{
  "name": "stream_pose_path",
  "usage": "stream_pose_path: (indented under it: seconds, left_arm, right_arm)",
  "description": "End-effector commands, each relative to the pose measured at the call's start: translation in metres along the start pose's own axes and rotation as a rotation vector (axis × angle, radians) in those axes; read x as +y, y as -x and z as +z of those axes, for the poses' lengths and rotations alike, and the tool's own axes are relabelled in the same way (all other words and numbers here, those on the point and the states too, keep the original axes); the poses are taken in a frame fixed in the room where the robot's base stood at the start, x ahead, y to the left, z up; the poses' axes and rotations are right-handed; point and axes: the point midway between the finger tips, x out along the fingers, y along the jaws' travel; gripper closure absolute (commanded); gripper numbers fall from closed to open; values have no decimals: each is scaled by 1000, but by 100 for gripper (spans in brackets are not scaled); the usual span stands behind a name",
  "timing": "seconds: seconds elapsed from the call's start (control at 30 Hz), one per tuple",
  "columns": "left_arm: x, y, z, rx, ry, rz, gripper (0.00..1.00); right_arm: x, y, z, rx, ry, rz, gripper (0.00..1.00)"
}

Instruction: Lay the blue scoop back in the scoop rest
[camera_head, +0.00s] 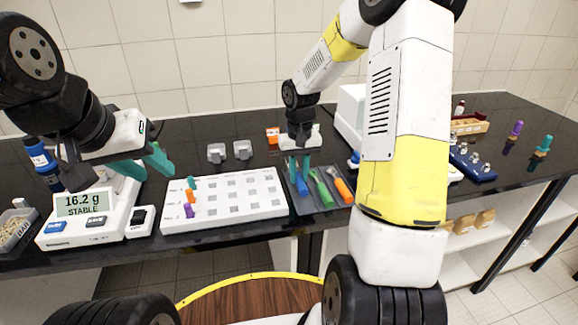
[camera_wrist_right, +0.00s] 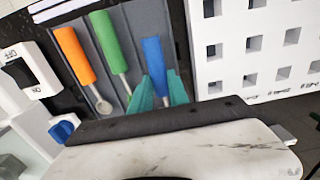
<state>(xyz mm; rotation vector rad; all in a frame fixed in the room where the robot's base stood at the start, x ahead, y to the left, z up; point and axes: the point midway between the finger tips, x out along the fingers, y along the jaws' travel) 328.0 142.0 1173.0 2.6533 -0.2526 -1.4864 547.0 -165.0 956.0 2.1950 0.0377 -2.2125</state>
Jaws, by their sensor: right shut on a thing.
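The blue scoop (camera_head: 301,186) has its handle in the leftmost lane of the grey scoop rest (camera_head: 304,207) in the head view. In the right wrist view the blue handle (camera_wrist_right: 153,54) lies along the lane of the rest (camera_wrist_right: 133,35) nearest the white block. My right gripper (camera_head: 299,168) is shut on the blue scoop, with its teal fingers (camera_wrist_right: 160,82) on either side of it. The scoop's bowl is hidden by the gripper, and I cannot tell whether the scoop touches the rest. My left gripper (camera_head: 148,170) is open and empty above the balance.
A green scoop (camera_head: 321,188) and an orange scoop (camera_head: 342,189) lie in the rest beside the blue one. A white block with square holes (camera_head: 226,200) stands close on the left. The balance (camera_head: 90,228) reads 16.2 g. A blue rack (camera_head: 472,166) is at right.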

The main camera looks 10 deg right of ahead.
Motion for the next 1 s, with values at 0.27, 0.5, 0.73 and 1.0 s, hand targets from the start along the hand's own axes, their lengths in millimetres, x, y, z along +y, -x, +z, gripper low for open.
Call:
stream_pose_path:
  seconds: [0.27, 0.5, 0.73, 1.0]
  left_arm:
    - [0, 0, 0, 0, 0, 0, 64]
    - [0, 0, 0, 0, 0, 0, 64]
    - [0, 0, 0, 0, 0, 0, 64]
    - [0, 0, 0, 0, 0, 0, 64]
  right_arm:
    - [0, -12, 0, 0, -1, 0, 100]
    - [0, -15, 0, 0, 0, 0, 67]
    - [0, -15, 0, 0, -1, 0, 57]
    - [0, -4, -1, 4, -2, 1, 57]
